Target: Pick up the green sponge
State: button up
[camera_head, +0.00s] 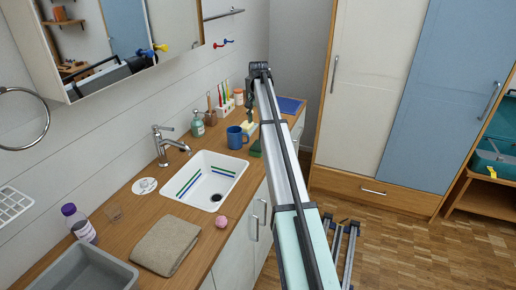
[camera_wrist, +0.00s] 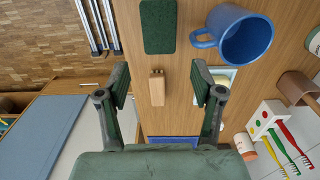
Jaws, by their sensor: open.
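The green sponge (camera_wrist: 158,26) is a dark green flat rectangle lying on the wooden counter, at the top of the wrist view. In the head view the green sponge (camera_head: 256,148) shows as a small dark patch at the counter's front edge, partly hidden by my arm. My gripper (camera_wrist: 160,82) is open, its two fingers spread apart above the counter. A small wooden block (camera_wrist: 157,92) lies between the fingers in the picture, untouched as far as I can tell. The sponge lies beyond the fingertips, apart from them.
A blue mug (camera_wrist: 236,36) lies close right of the sponge in the wrist view; it stands beside the sink (camera_head: 212,180) in the head view (camera_head: 235,138). A white toothbrush holder (camera_wrist: 268,122) and a brown cup (camera_wrist: 298,88) are further right. The counter edge drops to the floor at left.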

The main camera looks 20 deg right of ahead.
aim_at(258, 145)
notch_tip(258, 145, down, 8)
jog(key=shift+f+p, duration=0.25)
jog(key=shift+p, duration=0.6)
jog(key=shift+s+f+p, duration=0.15)
jog(key=shift+f+p, duration=0.85)
jog(key=shift+f, duration=1.6)
jog(key=c, duration=0.4)
